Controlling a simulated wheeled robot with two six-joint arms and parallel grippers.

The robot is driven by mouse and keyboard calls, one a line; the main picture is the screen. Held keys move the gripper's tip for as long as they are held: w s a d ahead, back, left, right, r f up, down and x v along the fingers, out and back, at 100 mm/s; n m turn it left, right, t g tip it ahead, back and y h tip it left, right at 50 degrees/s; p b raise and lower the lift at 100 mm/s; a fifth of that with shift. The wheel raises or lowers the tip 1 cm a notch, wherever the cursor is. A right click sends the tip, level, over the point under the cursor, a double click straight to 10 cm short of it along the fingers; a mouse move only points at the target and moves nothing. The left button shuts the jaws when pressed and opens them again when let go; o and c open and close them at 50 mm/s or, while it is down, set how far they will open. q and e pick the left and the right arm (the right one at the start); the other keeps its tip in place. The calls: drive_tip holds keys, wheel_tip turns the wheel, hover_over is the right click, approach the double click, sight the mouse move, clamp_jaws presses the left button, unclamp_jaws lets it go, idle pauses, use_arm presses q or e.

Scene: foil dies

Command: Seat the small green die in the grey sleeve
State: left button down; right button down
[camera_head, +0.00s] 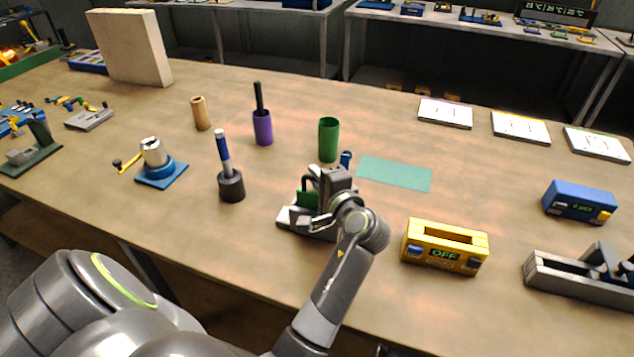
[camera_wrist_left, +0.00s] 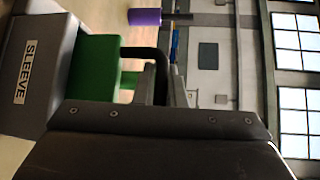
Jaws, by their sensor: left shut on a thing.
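The small green die (camera_head: 306,199) stands at the grey sleeve (camera_head: 290,219) near the middle of the table. My left gripper (camera_head: 322,187) is just above the sleeve, shut on the die's dark arched handle. In the left wrist view the green die (camera_wrist_left: 95,68) meets the edge of the sleeve (camera_wrist_left: 38,75), which bears the label SLEEVE. The sleeve's wall hides the die's lower part, so I cannot tell how deep it sits. The handle runs to my left gripper (camera_wrist_left: 160,82) there. My right gripper is not in view.
A green cup (camera_head: 328,140) and a teal mat (camera_head: 394,173) lie behind the gripper. A dark holder with a blue-handled tool (camera_head: 231,186) stands left, and a yellow OFF box (camera_head: 445,246) right. A purple cup (camera_head: 262,128) stands farther back. Bare table lies between them.

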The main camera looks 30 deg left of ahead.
use_arm(q)
drive_tip(key=shift+f, duration=0.65)
drive_tip(key=shift+f, duration=0.15)
drive_tip(key=c, duration=1.5)
unclamp_jaws()
drive_tip(key=shift+r, duration=0.2)
